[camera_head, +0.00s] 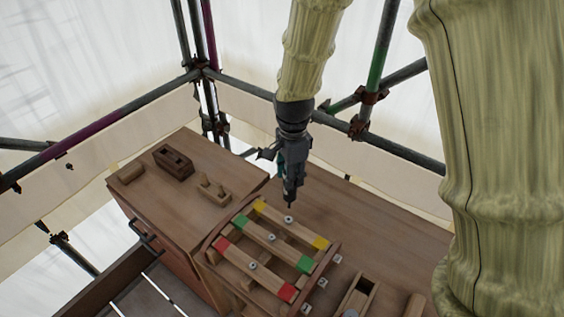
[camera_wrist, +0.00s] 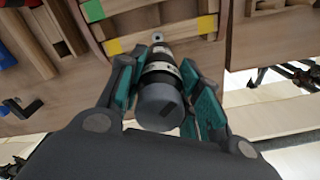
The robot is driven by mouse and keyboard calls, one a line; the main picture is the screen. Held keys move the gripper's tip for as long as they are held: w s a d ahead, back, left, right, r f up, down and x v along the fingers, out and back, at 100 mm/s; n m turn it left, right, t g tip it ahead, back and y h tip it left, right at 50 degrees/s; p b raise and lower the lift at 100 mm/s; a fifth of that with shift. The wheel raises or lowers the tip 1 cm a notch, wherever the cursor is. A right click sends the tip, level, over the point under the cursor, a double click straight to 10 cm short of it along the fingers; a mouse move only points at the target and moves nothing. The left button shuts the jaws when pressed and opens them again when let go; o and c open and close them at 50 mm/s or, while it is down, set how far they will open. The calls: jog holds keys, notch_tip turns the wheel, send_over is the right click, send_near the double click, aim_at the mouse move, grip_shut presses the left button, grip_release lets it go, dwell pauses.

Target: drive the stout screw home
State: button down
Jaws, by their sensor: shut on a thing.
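My gripper (camera_head: 284,162) is shut on a dark, round-ended driver (camera_head: 290,188). In the wrist view, the teal-padded fingers (camera_wrist: 168,92) close around the driver's thick body (camera_wrist: 162,98). The driver points down, its tip just above a screw (camera_head: 288,219) in the middle of the yellow-ended bar (camera_head: 303,230); I cannot tell whether they touch. A second screw (camera_head: 272,237) sits in the green-ended bar (camera_head: 258,228), a third (camera_head: 252,265) in the red-ended bar (camera_head: 268,276). I cannot tell which screw is the stout one.
The bars lie across a wooden frame (camera_head: 216,229) on the bench (camera_head: 378,228). Small metal pieces (camera_head: 337,258) sit along its right side. To the left stand a dark wooden block (camera_head: 173,162) and a pegged holder (camera_head: 214,189). An open wooden box (camera_head: 361,295) is at front right. Scaffold poles surround the bench.

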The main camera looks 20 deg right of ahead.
jog(key=f, duration=0.1)
jog(key=w+f, duration=0.1)
jog(key=f, duration=0.1)
jog(key=shift+w+f, duration=0.1)
jog(key=shift+f, duration=0.2)
jog(key=shift+s+f, duration=0.1)
jog(key=shift+s, duration=0.2)
jog(key=shift+s+f+b, duration=0.15)
jog(key=shift+f+b, duration=0.15)
jog(key=shift+f, duration=0.55)
jog(key=shift+s+r, duration=0.25)
jog(key=shift+s, duration=0.25)
jog(key=shift+s+r, duration=0.25)
jog(key=shift+s, duration=0.2)
jog(key=shift+w+a+f, duration=0.2)
jog(key=shift+w+f, duration=0.3)
jog(key=shift+w, duration=0.2)
jog(key=shift+s+d+r, duration=0.15)
jog(key=shift+s+r, duration=0.05)
jog(key=shift+s, duration=0.25)
jog(key=shift+w+f, duration=0.25)
jog(key=shift+w, duration=0.05)
jog(key=shift+p, duration=0.3)
jog(key=shift+s, duration=0.1)
